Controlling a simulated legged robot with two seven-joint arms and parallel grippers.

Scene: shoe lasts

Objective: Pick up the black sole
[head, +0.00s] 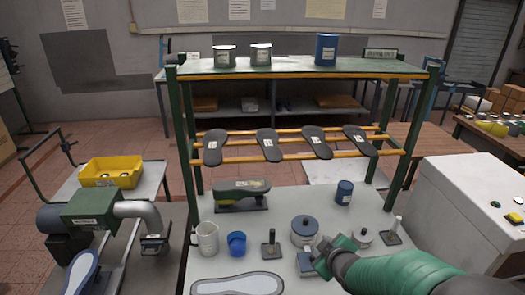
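Several black soles with small white labels lie side by side on the orange rails of the rack: one at the far left (213,147), one left of the middle (269,145), one right of the middle (315,143) and one at the far right (359,140). My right arm comes in from the lower right with a green ribbed cover. Its gripper (322,257) is low over the front of the table, well below and in front of the soles. Whether its fingers are open is too small to tell. My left gripper is not in view.
The green rack (300,68) carries cans on its top shelf. The white table (262,225) below holds a jug (205,238), a blue cup (237,243), a lidded pot (304,231), a blue can (344,191) and a white-bordered sole (238,284). A white cabinet (470,210) stands right.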

